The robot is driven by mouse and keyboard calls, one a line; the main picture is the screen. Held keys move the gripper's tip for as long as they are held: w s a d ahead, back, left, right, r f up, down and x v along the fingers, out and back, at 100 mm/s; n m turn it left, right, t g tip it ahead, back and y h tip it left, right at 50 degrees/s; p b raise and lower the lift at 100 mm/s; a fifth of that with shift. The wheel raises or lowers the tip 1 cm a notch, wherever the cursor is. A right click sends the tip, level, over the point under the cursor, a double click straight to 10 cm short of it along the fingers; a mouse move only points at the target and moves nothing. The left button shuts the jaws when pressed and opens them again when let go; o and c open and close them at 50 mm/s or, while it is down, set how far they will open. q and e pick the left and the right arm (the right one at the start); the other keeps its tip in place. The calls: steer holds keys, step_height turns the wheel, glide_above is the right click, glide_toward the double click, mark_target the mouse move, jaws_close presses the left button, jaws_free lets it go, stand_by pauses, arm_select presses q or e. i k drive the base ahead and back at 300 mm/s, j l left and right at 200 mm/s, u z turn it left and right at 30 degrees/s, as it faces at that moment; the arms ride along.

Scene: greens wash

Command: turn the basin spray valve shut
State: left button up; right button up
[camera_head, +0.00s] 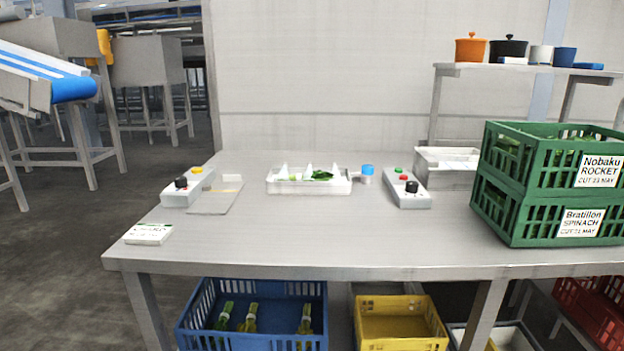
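A white basin (308,187) stands near the middle of the steel table, with white cone-shaped spray and some green leaves in it. Just right of the basin is a blue valve knob (368,169) on a small pale fitting. The spray in the basin shows as two or more white cones. The knob is too small to tell its exact turn. Neither of my grippers is in view.
Control boxes with a black knob and coloured buttons stand left (188,187) and right (407,189) of the basin. Stacked green crates (520,222) fill the table's right end. A white card block (149,233) lies front left. The table's front middle is clear.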

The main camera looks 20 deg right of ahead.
mark_target(367, 169)
steer(key=l+u, duration=0.15)
steer(key=l, duration=0.8)
steer(key=l+u, duration=0.15)
steer(key=l, duration=0.75)
steer(key=k+l+u, duration=0.1)
steer(key=l, duration=0.85)
